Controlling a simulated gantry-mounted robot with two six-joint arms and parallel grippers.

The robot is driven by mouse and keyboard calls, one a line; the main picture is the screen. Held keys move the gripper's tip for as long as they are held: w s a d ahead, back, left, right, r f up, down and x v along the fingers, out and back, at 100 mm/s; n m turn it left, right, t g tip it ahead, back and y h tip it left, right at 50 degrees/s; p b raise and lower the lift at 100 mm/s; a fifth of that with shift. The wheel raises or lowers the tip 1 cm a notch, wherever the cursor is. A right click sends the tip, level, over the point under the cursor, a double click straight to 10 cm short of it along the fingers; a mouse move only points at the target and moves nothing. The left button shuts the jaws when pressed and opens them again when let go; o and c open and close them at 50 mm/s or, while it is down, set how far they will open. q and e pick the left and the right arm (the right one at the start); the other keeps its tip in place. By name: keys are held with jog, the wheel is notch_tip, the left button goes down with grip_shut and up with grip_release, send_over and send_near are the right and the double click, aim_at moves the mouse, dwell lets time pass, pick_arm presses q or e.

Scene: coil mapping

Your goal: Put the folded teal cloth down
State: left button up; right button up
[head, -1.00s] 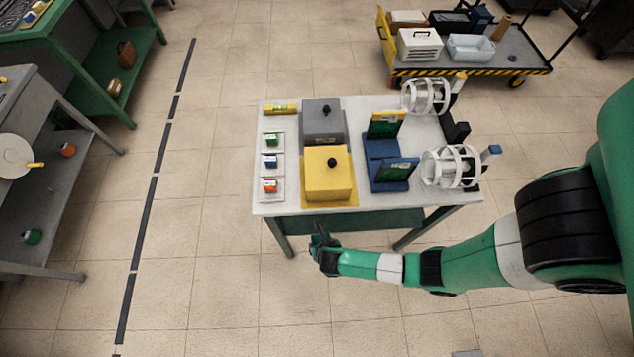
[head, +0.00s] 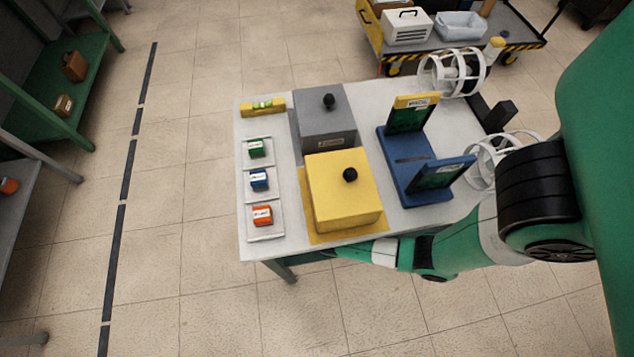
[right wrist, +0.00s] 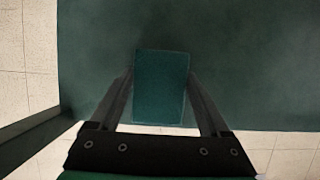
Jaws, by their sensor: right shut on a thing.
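The folded teal cloth (right wrist: 160,95) is a small flat rectangle in the right wrist view. My right gripper (right wrist: 161,76) is shut on it, one finger along each side. Behind the cloth is the dark green lower shelf (right wrist: 250,70) of the table; I cannot tell how far the cloth is from the surface. In the head view my right arm reaches in from the right, and its gripper and the cloth are hidden under the tabletop's front edge. My left gripper is in neither view.
The white tabletop (head: 365,100) carries a yellow box (head: 340,195), a grey box (head: 322,125), a blue stand (head: 405,180) and small labelled blocks. A table leg (right wrist: 35,135) shows at the lower left of the right wrist view. The shelf around the cloth looks bare.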

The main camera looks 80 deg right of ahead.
jog(key=shift+s+a+f, duration=0.1)
jog(key=shift+f, duration=0.1)
jog(key=shift+s+a+f+b, duration=0.1)
jog(key=shift+f+b, duration=0.95)
jog(key=shift+f, duration=0.25)
jog(key=shift+f, duration=0.15)
jog(key=o, duration=1)
jog(key=shift+r, duration=0.2)
jog(key=p+v, duration=0.1)
jog(key=v, duration=0.1)
jog(key=p+v, duration=0.1)
jog(key=shift+s+a+r+p, duration=0.1)
jog(key=shift+a+r+p, duration=0.1)
jog(key=shift+a+p, duration=0.2)
jog(key=s+a, duration=0.1)
jog(key=a, duration=0.2)
jog(key=s+a+p, duration=0.1)
jog(key=s+a, duration=0.1)
jog(key=a, duration=0.1)
jog(key=s+a, duration=0.1)
jog(key=a, duration=0.3)
jog(key=shift+s+f, duration=0.2)
jog(key=shift+f, duration=0.05)
